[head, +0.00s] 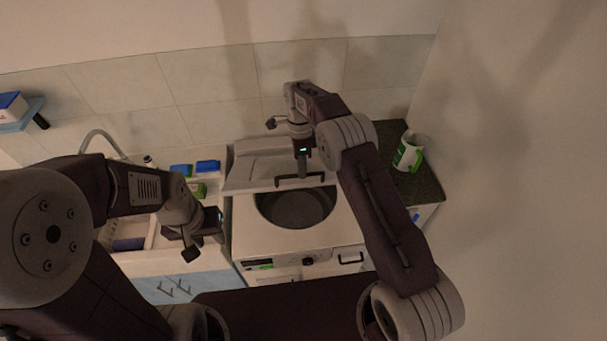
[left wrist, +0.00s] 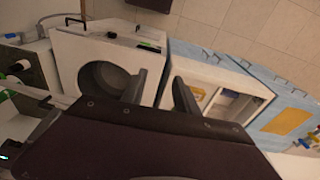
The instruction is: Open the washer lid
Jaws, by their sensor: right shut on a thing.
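The white washer (head: 340,238) stands in the middle of the head view with its round drum opening (head: 295,208) exposed. Its lid (head: 248,176) is raised and tilted back toward the tiled wall. My right gripper (head: 302,174) is shut on the dark lid handle (head: 287,184), and partly hides the lid. My left gripper (head: 207,240) is beside the washer's left edge, apart from the lid. In the left wrist view its fingers (left wrist: 157,88) are spread with nothing between them. The washer (left wrist: 66,48) also shows there, with the drum opening (left wrist: 100,82) uncovered.
A dark counter (head: 428,182) to the right holds a white and green container (head: 408,152). Left of the washer is a sink counter with a faucet (head: 100,137), blue and green items (head: 207,166) and blue cabinets (head: 205,284). A small shelf (head: 22,118) hangs on the left wall.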

